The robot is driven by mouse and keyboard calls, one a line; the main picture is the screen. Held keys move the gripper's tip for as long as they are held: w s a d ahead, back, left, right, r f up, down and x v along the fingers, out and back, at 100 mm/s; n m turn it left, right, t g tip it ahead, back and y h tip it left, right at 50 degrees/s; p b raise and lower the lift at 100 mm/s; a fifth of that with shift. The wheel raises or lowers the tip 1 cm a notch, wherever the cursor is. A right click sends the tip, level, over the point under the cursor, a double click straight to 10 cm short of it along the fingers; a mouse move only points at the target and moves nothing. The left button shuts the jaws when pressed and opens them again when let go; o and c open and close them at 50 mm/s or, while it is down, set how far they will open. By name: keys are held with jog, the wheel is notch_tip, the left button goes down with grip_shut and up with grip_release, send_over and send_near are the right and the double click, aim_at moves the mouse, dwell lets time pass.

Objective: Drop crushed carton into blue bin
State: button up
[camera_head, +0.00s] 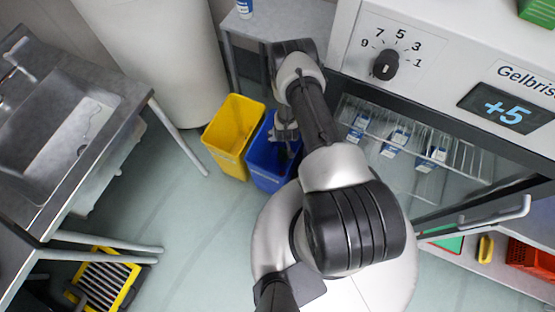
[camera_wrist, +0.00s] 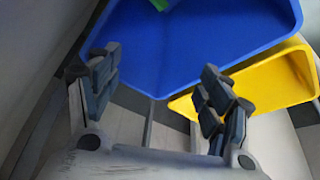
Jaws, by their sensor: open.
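The blue bin (camera_head: 266,178) stands on the floor beside the yellow bin (camera_head: 228,163). My gripper (camera_head: 286,134) is over the blue bin's opening, and my arm covers part of that bin. In the wrist view my gripper (camera_wrist: 160,74) has its fingers wide apart with nothing between them. The blue bin (camera_wrist: 200,42) fills the space beyond the fingertips, and the yellow bin (camera_wrist: 275,82) is at the right, partly behind the right finger. A bit of something green (camera_wrist: 158,4) shows inside the blue bin at the top edge. I cannot tell whether it is the crushed carton.
A fridge with an open glass door and shelves of small cartons (camera_head: 397,138) is at the right. A metal sink table (camera_head: 70,120) is at the left. A white cylinder (camera_head: 155,55) stands behind the bins. Open floor (camera_head: 190,225) lies in front of them.

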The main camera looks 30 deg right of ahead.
jog(key=v, duration=0.7)
dwell(0.3)
